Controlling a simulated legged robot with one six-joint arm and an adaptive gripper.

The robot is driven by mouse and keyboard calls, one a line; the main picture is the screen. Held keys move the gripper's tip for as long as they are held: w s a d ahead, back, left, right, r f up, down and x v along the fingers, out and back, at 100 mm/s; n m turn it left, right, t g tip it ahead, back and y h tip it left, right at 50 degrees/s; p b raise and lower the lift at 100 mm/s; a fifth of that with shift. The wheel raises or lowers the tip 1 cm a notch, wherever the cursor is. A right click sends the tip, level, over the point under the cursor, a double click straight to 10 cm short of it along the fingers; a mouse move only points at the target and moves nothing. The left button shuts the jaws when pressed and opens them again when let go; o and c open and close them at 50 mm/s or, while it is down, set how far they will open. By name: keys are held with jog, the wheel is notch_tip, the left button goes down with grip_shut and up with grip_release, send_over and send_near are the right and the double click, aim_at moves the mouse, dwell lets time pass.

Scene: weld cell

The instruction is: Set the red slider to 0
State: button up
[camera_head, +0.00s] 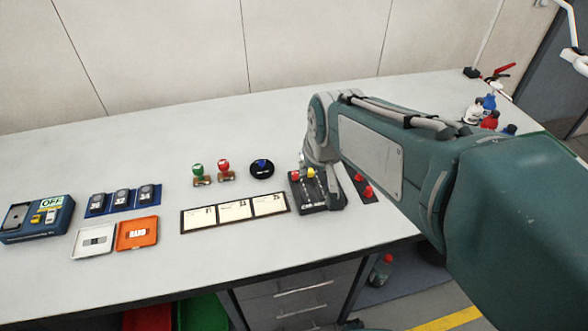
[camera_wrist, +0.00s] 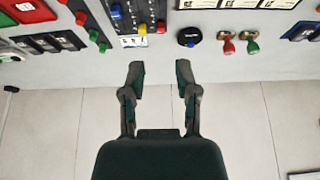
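A black slider box (camera_head: 314,195) stands on the bench, partly covered by my arm in the head view. Its red slider knob (camera_head: 296,175) is at the left, beside a yellow knob (camera_head: 311,172). In the wrist view, where the bench appears upside down, the red knob (camera_wrist: 161,26) sits beside the yellow one (camera_wrist: 142,29), with a blue knob (camera_wrist: 115,12) further left. My gripper (camera_wrist: 160,65) is open and empty. Its fingertips point toward the box and look apart from the red knob. My arm hides the gripper in the head view. The scale reading is not legible.
A narrow panel with red knobs (camera_head: 365,188) stands close right of the box. A card strip (camera_head: 234,212), round blue-knobbed button (camera_head: 262,168), green stamp (camera_head: 199,172) and red stamp (camera_head: 225,171) lie left. Bottles (camera_head: 489,121) stand at the far right. The bench behind is clear.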

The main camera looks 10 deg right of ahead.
send_near(295, 173)
jog(key=shift+g, duration=0.3)
jog(key=x, duration=0.9)
jog(key=shift+w+f, duration=0.15)
jog(key=shift+w, duration=0.25)
grip_shut()
